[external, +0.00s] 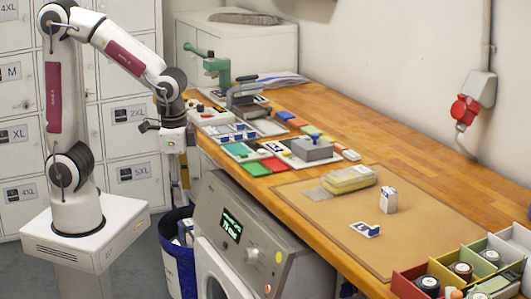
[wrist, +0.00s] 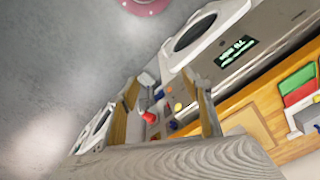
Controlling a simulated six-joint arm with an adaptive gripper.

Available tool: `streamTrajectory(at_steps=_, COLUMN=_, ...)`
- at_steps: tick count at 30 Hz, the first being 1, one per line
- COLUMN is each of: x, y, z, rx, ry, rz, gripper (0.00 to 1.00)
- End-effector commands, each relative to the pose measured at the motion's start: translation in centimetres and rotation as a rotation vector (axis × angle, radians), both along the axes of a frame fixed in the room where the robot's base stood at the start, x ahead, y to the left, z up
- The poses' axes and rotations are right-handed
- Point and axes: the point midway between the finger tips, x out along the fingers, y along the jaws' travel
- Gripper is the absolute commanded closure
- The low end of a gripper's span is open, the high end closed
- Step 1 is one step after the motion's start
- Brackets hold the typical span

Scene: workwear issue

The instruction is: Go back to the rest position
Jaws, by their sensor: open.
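My arm stands at the left of the external view, raised and bent, with my gripper (external: 177,188) hanging down at the left side of the wooden workbench (external: 420,165). It is above the blue bin and left of the washing machine (external: 262,235). In the wrist view the two fingers of my gripper (wrist: 165,98) stand apart. I see nothing held between them. Its fingertips are small and partly hard to make out in the external view.
The bench holds a green press (external: 215,68), coloured tiles, a grey block (external: 311,148), a yellow case (external: 348,179) and a small white box (external: 389,200) on a brown mat. Coloured compartments (external: 415,272) hold dark rolls at front right. A blue bin (external: 172,262) stands below my gripper. Lockers (external: 128,112) are behind my arm.

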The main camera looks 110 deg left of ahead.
Motion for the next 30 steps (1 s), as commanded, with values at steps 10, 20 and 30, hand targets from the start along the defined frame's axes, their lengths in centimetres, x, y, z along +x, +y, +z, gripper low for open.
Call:
streamTrajectory(at_steps=10, x=0.0, y=0.0, z=0.0, rx=0.000, ry=0.000, rz=0.000, gripper=0.51)
streamTrajectory(at_steps=20, x=-0.4, y=-0.2, z=-0.3, rx=-0.005, ry=0.011, rz=-0.011, gripper=0.51)
streamTrajectory(at_steps=30, x=-2.6, y=-1.6, z=1.4, rx=-0.010, ry=-0.041, rz=-0.045, gripper=0.51)
